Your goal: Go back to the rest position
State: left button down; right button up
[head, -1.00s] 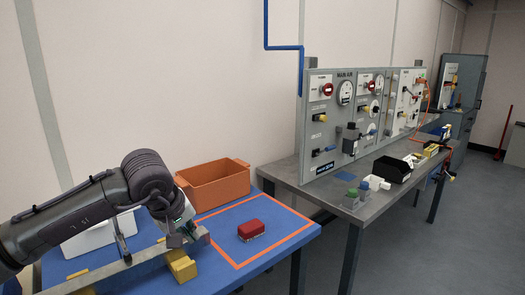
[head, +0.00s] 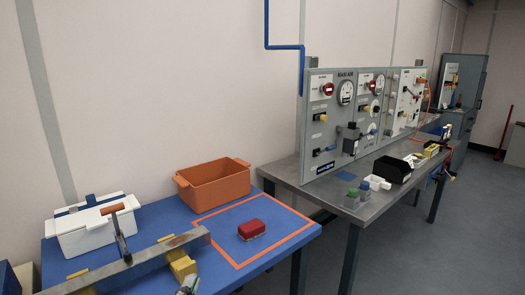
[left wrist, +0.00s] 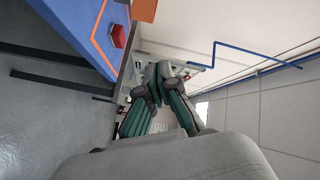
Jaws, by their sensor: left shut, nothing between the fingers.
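My left gripper (head: 188,284) shows only as a small tip at the bottom edge of the head view, in front of the blue table (head: 215,236). In the left wrist view its fingers (left wrist: 163,80) are drawn together with nothing between them. They are apart from the table, which lies at the upper left there. My right gripper is in neither view.
On the blue table are a metal bar (head: 150,257) on yellow blocks (head: 181,266), a T-handled tool (head: 120,232), a white box (head: 95,228), an orange bin (head: 214,184) and a red block (head: 251,229) inside an orange outline. A grey bench (head: 290,176) with a panel stands right.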

pick_arm(q)
jog(key=s+a+f+n+g+y, duration=0.1)
jog(key=s+a+f+n+g, duration=0.3)
jog(key=f, duration=0.3)
jog(key=s+a+f+n+g+y, duration=0.1)
jog(key=s+f+n+g, duration=0.2)
jog(key=s+f, duration=0.4)
jog(key=s+f+n+g+h, duration=0.1)
jog(key=s+f+n+g, duration=0.1)
jog(key=s+f+g, duration=0.4)
jog(key=s+f+n+g, duration=0.1)
jog(key=s+f+n, duration=0.15)
jog(key=s, duration=0.55)
notch_tip(320, 180, down, 27)
jog(key=s+g, duration=0.1)
jog(key=s, duration=0.1)
jog(key=s+a+f+g, duration=0.1)
jog(key=s+a+f, duration=0.2)
jog(key=s+f, duration=1.1)
jog(key=shift+s+a+f+m+g, duration=0.3)
jog(key=shift+s+a+m, duration=0.15)
jog(key=shift+s, duration=0.55)
